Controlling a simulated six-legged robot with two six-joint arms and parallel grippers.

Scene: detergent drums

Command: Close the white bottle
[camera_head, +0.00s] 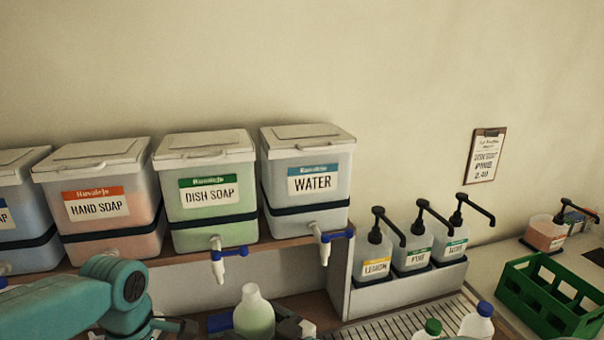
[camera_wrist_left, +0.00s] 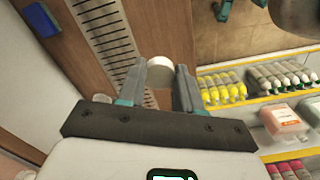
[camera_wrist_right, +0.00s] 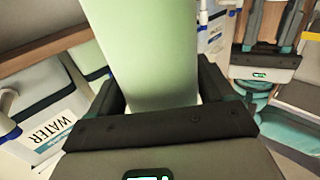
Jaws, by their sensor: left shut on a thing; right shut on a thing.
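The white bottle (camera_head: 254,314) has a pale green body and a bare white neck, with no cap on it, low in the head view. My right gripper (camera_head: 258,326) is shut on its body. The bottle also fills the middle of the right wrist view (camera_wrist_right: 150,55), between the fingers. My left gripper (camera_wrist_left: 160,72) is shut on a small round white cap (camera_wrist_left: 160,62), seen between its fingertips in the left wrist view. The left gripper also shows at the upper right of the right wrist view (camera_wrist_right: 270,28), apart from the bottle. Its fingertips are hard to make out in the head view.
Behind the bottle, drums labelled hand soap (camera_head: 98,232), dish soap (camera_head: 208,222) and water (camera_head: 308,212) stand on a shelf with taps. To the right are pump bottles (camera_head: 415,258), a drip grate (camera_head: 405,318), two small capped bottles (camera_head: 478,322) and a green crate (camera_head: 548,298).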

